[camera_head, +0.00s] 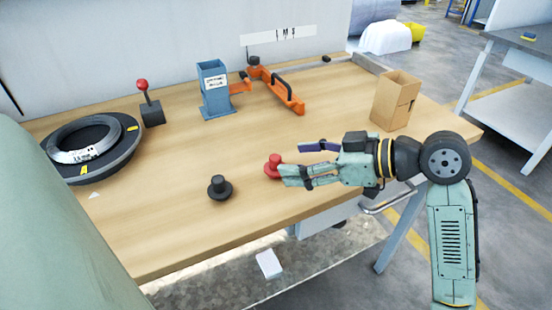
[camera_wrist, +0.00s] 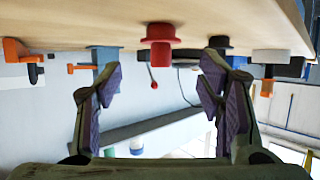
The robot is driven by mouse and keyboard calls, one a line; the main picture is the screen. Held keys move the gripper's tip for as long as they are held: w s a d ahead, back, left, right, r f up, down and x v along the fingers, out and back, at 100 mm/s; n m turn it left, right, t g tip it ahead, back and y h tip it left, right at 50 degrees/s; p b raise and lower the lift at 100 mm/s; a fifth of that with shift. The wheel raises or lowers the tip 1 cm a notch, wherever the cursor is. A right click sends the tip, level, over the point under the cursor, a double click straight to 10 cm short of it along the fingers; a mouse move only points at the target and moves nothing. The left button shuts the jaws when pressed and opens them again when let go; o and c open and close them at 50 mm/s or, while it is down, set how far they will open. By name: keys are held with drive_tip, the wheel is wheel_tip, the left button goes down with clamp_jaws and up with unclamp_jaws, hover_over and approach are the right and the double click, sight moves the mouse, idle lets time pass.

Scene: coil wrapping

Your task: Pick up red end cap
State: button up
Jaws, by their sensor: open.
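The red end cap (camera_head: 273,165) stands on the wooden table near its front edge, with a wide base and a narrower knob on top. My gripper (camera_head: 290,159) reaches in from the right, low over the table, with its fingers pointing left at the cap. The fingers are open and empty. In the wrist view the red cap (camera_wrist: 159,45) appears inverted, just beyond the fingertips and roughly centred between them. My gripper (camera_wrist: 161,68) shows a wide gap there. Part of the cap's base is close to the lower finger in the head view; contact cannot be told.
A black end cap (camera_head: 219,190) stands left of the red one. A round black turntable with a coil (camera_head: 88,145), a red-knobbed lever (camera_head: 150,103), a blue holder (camera_head: 216,92) and an orange tool (camera_head: 278,90) lie farther back. A cardboard box (camera_head: 394,101) stands at right.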

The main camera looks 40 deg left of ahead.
sight(281, 162)
drive_tip(key=p+x, duration=0.1)
drive_tip(key=x, duration=0.3)
drive_tip(key=shift+s+a+f, duration=0.1)
drive_tip(key=shift+a, duration=0.15)
drive_tip(key=c, duration=1.1)
